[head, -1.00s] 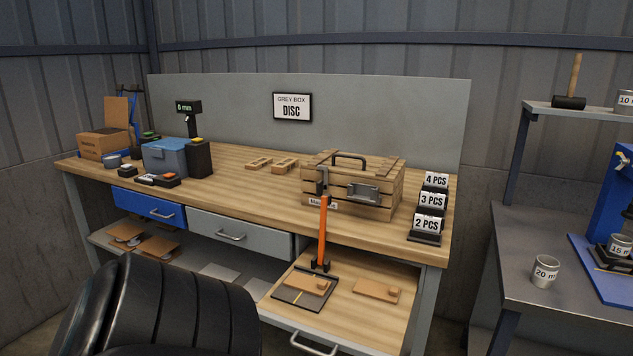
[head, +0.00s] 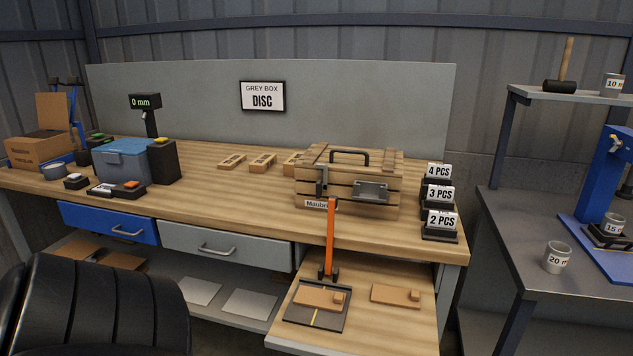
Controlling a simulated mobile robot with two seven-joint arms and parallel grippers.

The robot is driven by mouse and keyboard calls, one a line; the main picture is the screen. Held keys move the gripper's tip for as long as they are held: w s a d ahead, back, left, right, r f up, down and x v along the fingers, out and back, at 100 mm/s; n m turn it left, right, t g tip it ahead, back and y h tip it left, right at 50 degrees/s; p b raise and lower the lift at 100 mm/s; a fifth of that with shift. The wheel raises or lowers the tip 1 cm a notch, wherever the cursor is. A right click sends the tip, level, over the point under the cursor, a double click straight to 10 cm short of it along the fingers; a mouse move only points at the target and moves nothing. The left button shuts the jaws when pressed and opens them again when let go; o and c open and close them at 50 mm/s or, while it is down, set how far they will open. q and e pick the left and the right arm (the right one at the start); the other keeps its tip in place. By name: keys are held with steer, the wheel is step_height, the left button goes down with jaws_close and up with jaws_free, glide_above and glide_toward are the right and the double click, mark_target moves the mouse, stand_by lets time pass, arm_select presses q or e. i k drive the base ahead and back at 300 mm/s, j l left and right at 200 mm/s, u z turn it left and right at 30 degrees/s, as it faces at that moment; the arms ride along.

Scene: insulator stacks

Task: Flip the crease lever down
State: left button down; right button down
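The likely crease lever is an orange bar (head: 330,238) in the head view. It stands upright from a dark hinge at the back of a dark base plate (head: 300,315). The plate sits on a pulled-out wooden shelf (head: 385,335) below the bench top. A light brown piece with a small block (head: 318,297) lies on the plate, and a similar piece (head: 396,294) lies to its right. Neither of my grippers is in view.
A wooden crate (head: 385,209) stands on the bench above the shelf. Numbered card stands (head: 440,220) are at the bench's right end. A black padded object (head: 105,310) fills the lower left foreground. A grey table (head: 525,240) stands to the right.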

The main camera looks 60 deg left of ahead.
mark_target(334, 200)
steer(key=k+j, duration=0.1)
steer(key=j, duration=0.3)
steer(key=k+j, duration=0.15)
steer(key=j, duration=0.25)
steer(key=k+j, duration=0.1)
steer(key=j, duration=0.25)
steer(key=k+j, duration=0.1)
steer(key=j, duration=0.3)
